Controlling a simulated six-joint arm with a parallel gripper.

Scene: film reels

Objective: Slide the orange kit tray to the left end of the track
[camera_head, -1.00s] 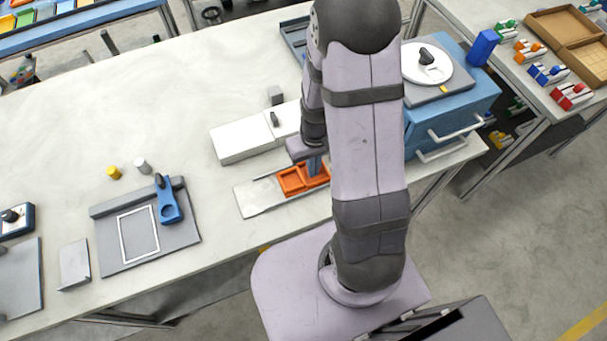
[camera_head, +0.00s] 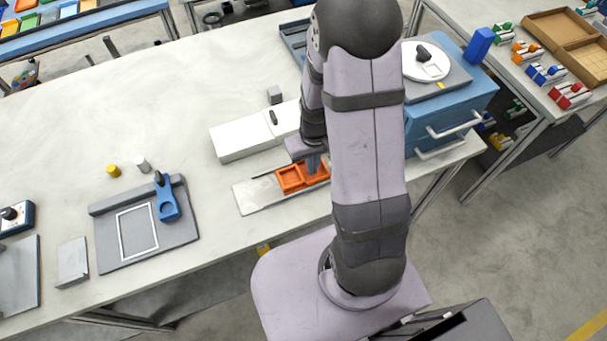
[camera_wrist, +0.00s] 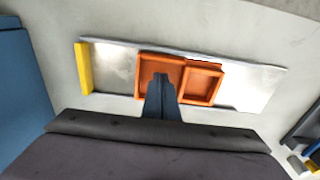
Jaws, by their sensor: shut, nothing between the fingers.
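The orange kit tray (camera_head: 290,182) has raised rims and two compartments. It sits on the pale metal track (camera_head: 258,196), with bare track to its left in the head view. In the wrist view the tray (camera_wrist: 203,82) lies near the middle of the track (camera_wrist: 250,85), between bare stretches on both sides. My gripper (camera_head: 313,168) points down at the tray; its blue fingers (camera_wrist: 162,78) are shut and empty, overlapping the larger compartment. Whether they touch the tray I cannot tell. My arm hides the track's right part in the head view.
A white box (camera_head: 245,137) stands just behind the track. A blue drawer unit (camera_head: 450,115) is to the right. A yellow bar (camera_wrist: 83,68) crosses one track end in the wrist view. A grey board with a blue tool (camera_head: 167,203) lies farther left; bare table lies between.

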